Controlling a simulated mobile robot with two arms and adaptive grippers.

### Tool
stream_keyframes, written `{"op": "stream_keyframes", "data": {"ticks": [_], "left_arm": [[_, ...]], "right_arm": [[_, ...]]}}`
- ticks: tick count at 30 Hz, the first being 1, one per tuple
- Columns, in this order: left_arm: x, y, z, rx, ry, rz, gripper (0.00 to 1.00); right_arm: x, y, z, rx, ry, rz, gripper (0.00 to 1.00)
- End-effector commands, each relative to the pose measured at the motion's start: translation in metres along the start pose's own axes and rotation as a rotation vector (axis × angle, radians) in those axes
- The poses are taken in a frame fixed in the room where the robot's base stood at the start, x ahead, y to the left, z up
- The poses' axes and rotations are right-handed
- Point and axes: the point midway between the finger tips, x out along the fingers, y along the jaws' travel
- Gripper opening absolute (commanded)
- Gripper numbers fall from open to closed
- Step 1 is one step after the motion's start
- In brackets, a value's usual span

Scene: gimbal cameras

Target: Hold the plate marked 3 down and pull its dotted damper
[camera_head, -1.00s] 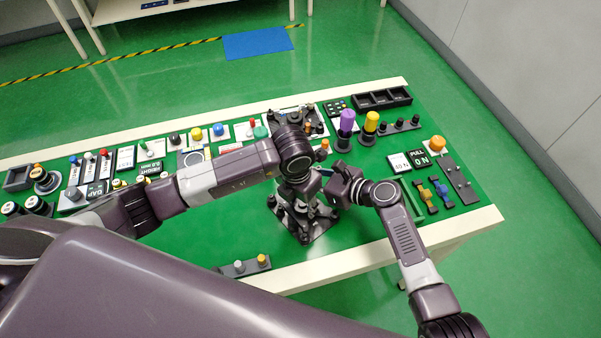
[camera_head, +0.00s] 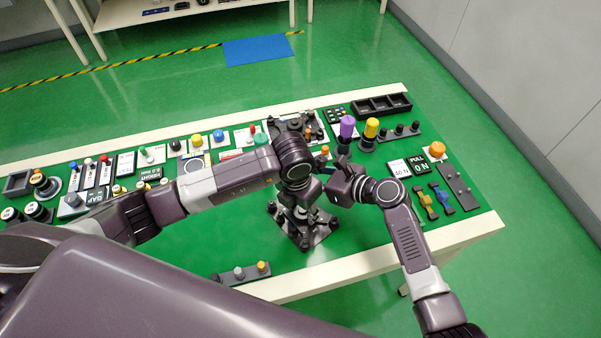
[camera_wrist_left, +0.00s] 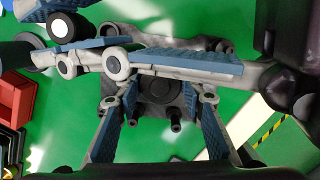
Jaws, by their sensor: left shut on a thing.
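A dark plate (camera_head: 322,230) with corner posts stands on the green table below my grippers. Its number and any dots are too small or hidden to read. My left gripper (camera_head: 300,212) points down over it, mostly hidden by its own wrist. In the left wrist view, its blue-padded fingers (camera_wrist_left: 165,112) sit on either side of a dark round part (camera_wrist_left: 160,88) at the plate's middle, shut on it. My right gripper (camera_head: 330,188) comes in sideways from the right. It crosses above the plate in the left wrist view (camera_wrist_left: 150,58); its grip is unclear.
Purple (camera_head: 347,126) and yellow (camera_head: 371,128) knobs stand behind my right gripper. A black compartment tray (camera_head: 382,105) is at the back right. A small bar with knobs (camera_head: 240,272) lies near the front edge. Several switches and labelled panels fill the left side.

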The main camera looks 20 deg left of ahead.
Motion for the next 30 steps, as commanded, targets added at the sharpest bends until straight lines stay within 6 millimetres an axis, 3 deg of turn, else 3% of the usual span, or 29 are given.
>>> {"op": "stream_keyframes", "data": {"ticks": [11,12,16,26,30], "left_arm": [[0.003,-0.001,-0.004,0.001,0.009,-0.001,0.04],[0.003,-0.001,-0.004,0.001,0.009,-0.001,0.41],[0.002,-0.001,-0.003,0.001,0.007,-0.001,0.55],[-0.002,0.0,0.0,0.0,0.001,0.0,0.57],[-0.016,0.001,0.001,0.0,-0.003,0.001,0.57]], "right_arm": [[-0.002,0.0,0.003,0.0,0.0,0.0,0.0],[-0.002,0.0,0.003,0.0,0.0,0.0,0.0],[-0.002,0.0,0.003,0.0,0.0,0.0,0.0],[-0.002,0.0,0.004,0.0,0.0,0.0,0.0],[-0.002,0.0,0.004,0.0,0.0,0.0,0.0]]}}
